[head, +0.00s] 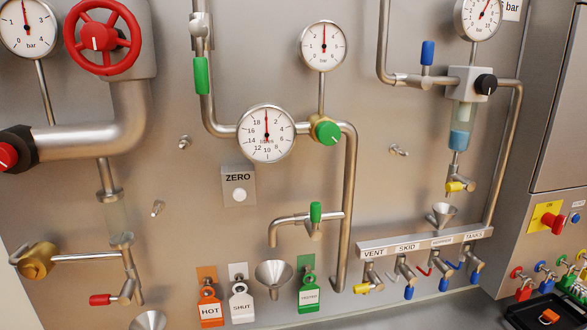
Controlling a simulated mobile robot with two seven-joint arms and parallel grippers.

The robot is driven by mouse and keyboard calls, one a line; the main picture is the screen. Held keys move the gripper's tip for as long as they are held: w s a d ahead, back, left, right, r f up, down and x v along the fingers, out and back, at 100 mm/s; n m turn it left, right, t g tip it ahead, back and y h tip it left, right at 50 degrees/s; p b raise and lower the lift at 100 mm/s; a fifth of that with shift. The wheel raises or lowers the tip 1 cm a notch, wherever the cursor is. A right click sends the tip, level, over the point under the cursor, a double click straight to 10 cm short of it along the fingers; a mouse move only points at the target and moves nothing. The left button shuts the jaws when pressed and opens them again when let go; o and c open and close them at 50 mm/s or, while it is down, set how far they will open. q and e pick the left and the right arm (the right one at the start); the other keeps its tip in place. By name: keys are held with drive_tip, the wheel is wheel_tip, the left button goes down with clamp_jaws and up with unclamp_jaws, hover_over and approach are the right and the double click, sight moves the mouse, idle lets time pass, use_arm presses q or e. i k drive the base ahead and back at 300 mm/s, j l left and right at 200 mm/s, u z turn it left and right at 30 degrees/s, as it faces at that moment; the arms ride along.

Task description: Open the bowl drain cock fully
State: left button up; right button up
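The bowl drain cock (455,186) hangs under the filter bowl at the upper right of the head view. No flow shows between the cock's outlet and the funnel. Neither of my grippers is in view.
A black knob (486,84) and a blue-handled valve (428,54) sit above the cock. A vertical pipe (507,150) runs close on its right. Below is a labelled manifold (425,243) with several small valves. The panel left of the cock is mostly clear, with a small peg (399,151).

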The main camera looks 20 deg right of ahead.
sight(460, 182)
drive_tip(key=z, duration=1.55)
